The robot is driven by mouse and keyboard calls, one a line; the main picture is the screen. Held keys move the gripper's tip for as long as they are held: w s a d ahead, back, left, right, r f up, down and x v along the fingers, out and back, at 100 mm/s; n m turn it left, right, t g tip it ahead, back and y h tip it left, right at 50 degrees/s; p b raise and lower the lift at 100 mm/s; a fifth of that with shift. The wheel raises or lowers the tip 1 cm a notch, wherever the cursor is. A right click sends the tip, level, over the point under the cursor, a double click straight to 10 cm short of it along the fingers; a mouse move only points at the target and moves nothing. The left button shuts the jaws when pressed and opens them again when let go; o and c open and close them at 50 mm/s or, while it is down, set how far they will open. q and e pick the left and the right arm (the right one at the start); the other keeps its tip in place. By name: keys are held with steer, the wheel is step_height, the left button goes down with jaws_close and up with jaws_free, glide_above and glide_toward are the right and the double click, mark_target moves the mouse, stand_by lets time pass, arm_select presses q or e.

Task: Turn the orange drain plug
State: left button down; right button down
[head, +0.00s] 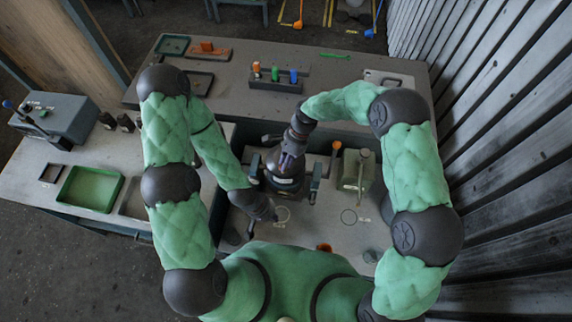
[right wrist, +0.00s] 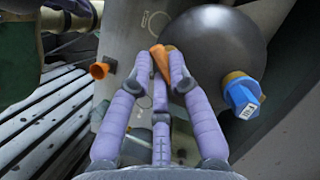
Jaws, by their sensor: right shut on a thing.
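The orange drain plug (right wrist: 159,58) shows in the right wrist view between my right fingertips, against the dark round blower housing (right wrist: 215,45). My right gripper (right wrist: 161,68) has purple fingers and is shut on the plug; the fingers hide part of it. In the head view, my right gripper (head: 291,155) is over the dark housing (head: 285,180) from above, and the plug is hidden there. My left gripper (head: 267,213) is low, just in front and left of the housing; its fingers are too dark and small to read.
A blue labelled cap (right wrist: 243,95) sits on the right of the housing in the right wrist view. An olive box (head: 357,170) stands right of the housing, with an orange knob (head: 336,145) near it. A green tray (head: 91,188) lies on the left bench. A slatted wall bounds the right.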

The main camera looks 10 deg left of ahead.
steer(key=n+b, duration=0.1)
steer(key=n, duration=0.1)
steer(key=n+h+b, duration=0.2)
steer(key=n, duration=0.1)
steer(key=shift+w+a+n+g, duration=0.15)
steer(key=shift+w+n+g, duration=0.15)
steer(key=shift+g, duration=0.1)
steer(key=n+h+b, duration=0.1)
steer(key=n, duration=0.1)
steer(key=n+h+b, duration=0.1)
steer(key=n, duration=0.2)
steer(key=shift+a, duration=0.2)
steer(key=n+h, duration=0.1)
steer(key=n, duration=0.2)
steer(key=n+t+h+b, duration=0.1)
steer(key=n, duration=0.1)
steer(key=shift+a+n, duration=0.2)
steer(key=shift+n, duration=0.2)
steer(key=n+t, duration=0.1)
steer(key=n, duration=0.2)
steer(key=n+t+h, duration=0.1)
steer(key=n, duration=0.1)
steer(key=shift+s+a+n+b, duration=0.1)
steer(key=shift+a+n+b, duration=0.1)
steer(key=shift+n+b, duration=0.15)
steer(key=shift+n, duration=0.25)
steer(key=c, duration=1.1)
jaws_free()
steer(key=shift+c, duration=0.2)
steer(key=shift+r, duration=0.15)
